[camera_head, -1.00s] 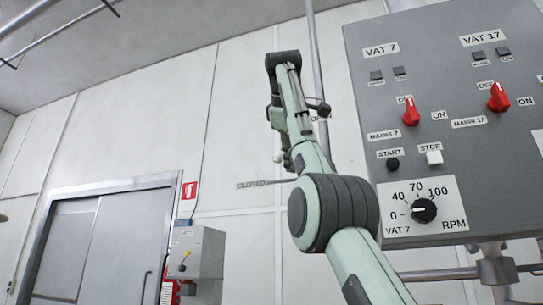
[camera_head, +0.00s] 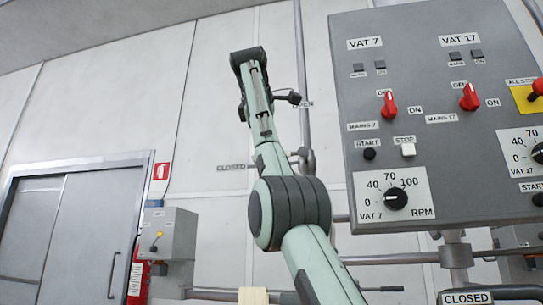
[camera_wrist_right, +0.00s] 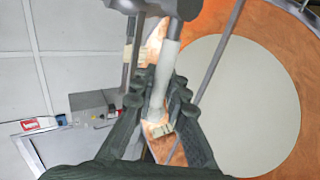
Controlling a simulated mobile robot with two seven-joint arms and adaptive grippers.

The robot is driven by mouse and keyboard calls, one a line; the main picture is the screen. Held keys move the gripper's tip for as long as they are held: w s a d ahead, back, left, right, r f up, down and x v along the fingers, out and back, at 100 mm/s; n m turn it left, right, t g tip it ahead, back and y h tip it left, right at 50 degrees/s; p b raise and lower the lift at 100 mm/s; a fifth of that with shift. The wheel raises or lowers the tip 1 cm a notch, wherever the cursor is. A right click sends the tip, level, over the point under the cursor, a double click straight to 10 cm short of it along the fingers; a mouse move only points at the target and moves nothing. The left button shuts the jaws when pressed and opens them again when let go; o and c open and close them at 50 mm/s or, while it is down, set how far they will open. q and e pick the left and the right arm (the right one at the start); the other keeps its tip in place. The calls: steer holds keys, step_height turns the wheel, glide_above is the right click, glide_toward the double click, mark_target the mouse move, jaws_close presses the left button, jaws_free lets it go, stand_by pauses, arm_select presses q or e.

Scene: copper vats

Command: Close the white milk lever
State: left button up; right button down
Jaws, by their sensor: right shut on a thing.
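In the right wrist view a white rod-like lever (camera_wrist_right: 167,60) runs down between the dark fingers of my right gripper (camera_wrist_right: 158,90). The gripper is shut on it, with a finger on either side. The lever's upper end meets a grey metal fitting. In the head view my right arm reaches up in front of a wall pipe, and its gripper cannot be made out there. A CLOSED label (camera_head: 231,167) shows left of the pipe beside my forearm. My left gripper is in neither view.
A grey control panel (camera_head: 440,120) with red switches fills the right of the head view. A grey door (camera_head: 75,235) and a small wall box (camera_head: 168,235) stand at left. A copper vat surface (camera_wrist_right: 285,60) lies close at right in the wrist view.

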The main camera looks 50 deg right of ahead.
steer(key=shift+f, duration=0.1)
steer(key=c, duration=1.5)
jaws_free()
steer(key=shift+s+a+r, duration=0.1)
steer(key=shift+a+r, duration=0.2)
steer(key=s+a+r, duration=0.1)
steer(key=s+a, duration=0.4)
steer(key=a, duration=0.8)
steer(key=shift+s+r, duration=0.1)
